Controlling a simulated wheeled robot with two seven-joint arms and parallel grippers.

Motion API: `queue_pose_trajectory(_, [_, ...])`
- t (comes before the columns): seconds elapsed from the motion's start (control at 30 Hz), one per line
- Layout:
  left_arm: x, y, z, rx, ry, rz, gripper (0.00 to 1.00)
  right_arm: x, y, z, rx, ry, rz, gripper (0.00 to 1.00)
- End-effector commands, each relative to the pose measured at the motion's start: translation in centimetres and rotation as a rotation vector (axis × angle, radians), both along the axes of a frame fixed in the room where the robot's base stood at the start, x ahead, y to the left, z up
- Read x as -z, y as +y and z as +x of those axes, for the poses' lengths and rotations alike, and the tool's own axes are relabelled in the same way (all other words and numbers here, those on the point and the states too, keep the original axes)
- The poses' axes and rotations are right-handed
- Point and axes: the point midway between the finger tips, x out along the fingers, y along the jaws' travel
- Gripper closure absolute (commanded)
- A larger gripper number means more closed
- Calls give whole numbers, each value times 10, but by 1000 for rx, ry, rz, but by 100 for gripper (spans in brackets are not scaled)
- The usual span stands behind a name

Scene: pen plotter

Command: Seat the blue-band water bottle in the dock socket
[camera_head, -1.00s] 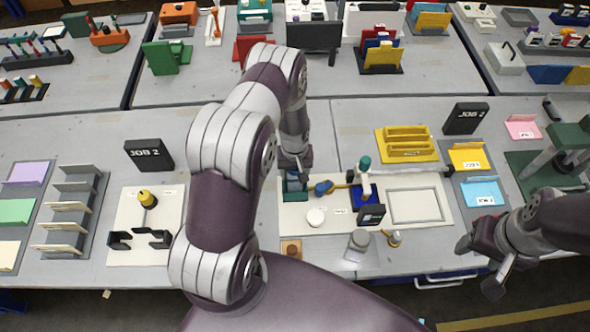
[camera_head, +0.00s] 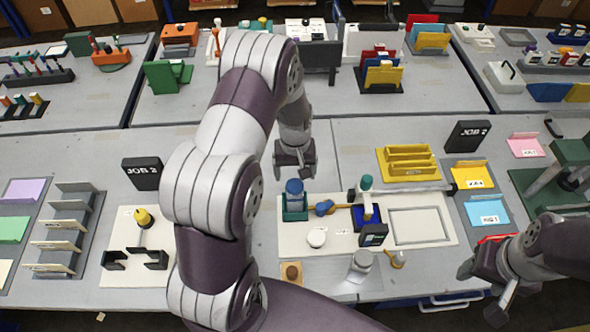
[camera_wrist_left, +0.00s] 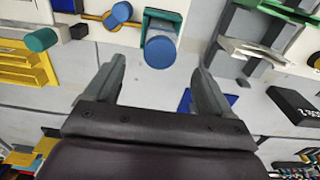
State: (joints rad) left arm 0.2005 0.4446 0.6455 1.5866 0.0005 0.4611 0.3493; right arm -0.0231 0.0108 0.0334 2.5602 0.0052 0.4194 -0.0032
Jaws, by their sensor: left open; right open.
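The water bottle (camera_head: 294,188) shows its blue top in the head view and stands in the teal dock socket (camera_head: 295,208) at the white board's left end. Its round blue top (camera_wrist_left: 160,52) also shows in the left wrist view, with the teal dock (camera_wrist_left: 165,18) around its side. Its lower part is hidden, so I cannot tell how deep it sits. My left gripper (camera_head: 295,172) is open and empty, just behind the bottle and apart from it. My right gripper (camera_head: 480,288) is open and empty at the table's front right.
A blue-headed tool (camera_head: 326,208) lies right of the dock, beside a blue stand with a teal-topped item (camera_head: 366,184). A white round lid (camera_head: 317,237) lies in front. A yellow rack (camera_head: 408,160) stands behind right. The table behind the dock is fairly clear.

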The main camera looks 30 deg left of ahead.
Motion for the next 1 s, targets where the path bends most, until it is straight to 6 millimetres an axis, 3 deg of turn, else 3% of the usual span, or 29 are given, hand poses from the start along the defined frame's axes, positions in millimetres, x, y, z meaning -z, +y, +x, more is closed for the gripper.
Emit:
queue_pose_trajectory(0.17, [-24,-2,-1,10,-3,1,17,6,0,0,0,0,0,41])
queue_pose_trajectory(0.27, [-56,-19,-15,105,-23,5,17,6,0,0,0,0,0,41])
queue_pose_trajectory(0.4, [-110,-57,-66,343,-75,18,17,6,0,0,0,0,0,41])
queue_pose_trajectory(0.5, [-130,-73,-105,480,-102,25,17,6,0,0,0,0,0,41])
queue_pose_trajectory(0.63, [-137,-81,-132,566,-116,31,17,6,0,0,0,0,0,41])
queue_pose_trajectory(0.87, [-137,-81,-135,574,-114,30,17,6,0,0,0,0,0,41])
queue_pose_trajectory(0.93, [-128,-81,-135,574,-113,30,17,15,0,0,0,-1,0,41])
queue_pose_trajectory(1.0, [-107,-81,-135,573,-113,30,17,36,0,0,0,-1,0,41])
